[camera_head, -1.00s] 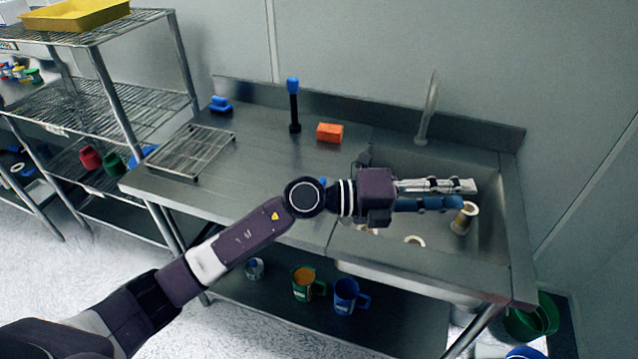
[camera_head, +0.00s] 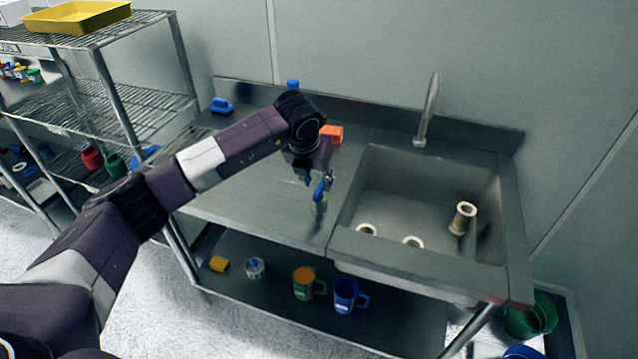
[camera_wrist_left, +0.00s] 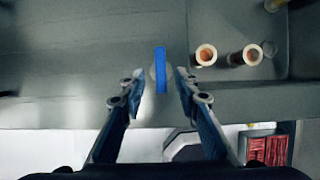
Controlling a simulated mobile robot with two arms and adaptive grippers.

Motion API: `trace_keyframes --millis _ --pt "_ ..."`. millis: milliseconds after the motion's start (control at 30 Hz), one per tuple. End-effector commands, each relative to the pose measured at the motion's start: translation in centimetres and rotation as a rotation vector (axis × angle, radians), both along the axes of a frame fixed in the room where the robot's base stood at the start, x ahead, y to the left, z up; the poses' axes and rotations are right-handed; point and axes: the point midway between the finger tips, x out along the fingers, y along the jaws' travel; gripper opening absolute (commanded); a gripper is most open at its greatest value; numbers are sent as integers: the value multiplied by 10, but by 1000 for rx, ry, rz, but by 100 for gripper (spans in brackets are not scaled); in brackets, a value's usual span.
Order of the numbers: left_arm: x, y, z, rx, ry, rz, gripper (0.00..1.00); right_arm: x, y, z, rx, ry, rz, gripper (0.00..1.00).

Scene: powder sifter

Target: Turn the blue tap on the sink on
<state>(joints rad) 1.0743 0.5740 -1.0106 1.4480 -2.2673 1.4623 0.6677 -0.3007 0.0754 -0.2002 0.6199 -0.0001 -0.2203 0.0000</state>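The blue tap handle (camera_wrist_left: 160,69) shows in the left wrist view as a narrow upright bar over a round grey base, on the metal counter left of the basin. In the head view the tap (camera_head: 318,191) is partly hidden by my gripper. My left gripper (camera_head: 325,181) points down over it. In the left wrist view my left gripper (camera_wrist_left: 160,80) is open, with one finger on each side of the blue bar and a gap to it. I cannot tell whether the fingertips are down at its height. The sink basin (camera_head: 400,185) is to the right. My right gripper is not in view.
The curved spout (camera_head: 428,110) stands behind the basin. Rimmed cylinders, one of them (camera_head: 463,217), are in the basin. An orange block (camera_head: 333,132) and a blue-topped post (camera_head: 293,84) are behind my arm. A wire shelf (camera_head: 150,100) stands left. The front counter (camera_head: 260,215) is clear.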

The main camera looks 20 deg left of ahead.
Motion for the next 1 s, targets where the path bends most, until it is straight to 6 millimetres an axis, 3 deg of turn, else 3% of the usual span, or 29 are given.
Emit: trace_keyframes --millis 300,633,900,1000 --pt "13 -1 -34 -1 2 -2 30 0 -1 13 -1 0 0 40" --pt "15 -1 -38 -1 0 -3 30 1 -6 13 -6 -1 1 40" --pt "15 -1 -37 -2 0 -3 0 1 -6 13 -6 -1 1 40" --pt "15 -1 -37 -2 0 -3 0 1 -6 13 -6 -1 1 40"
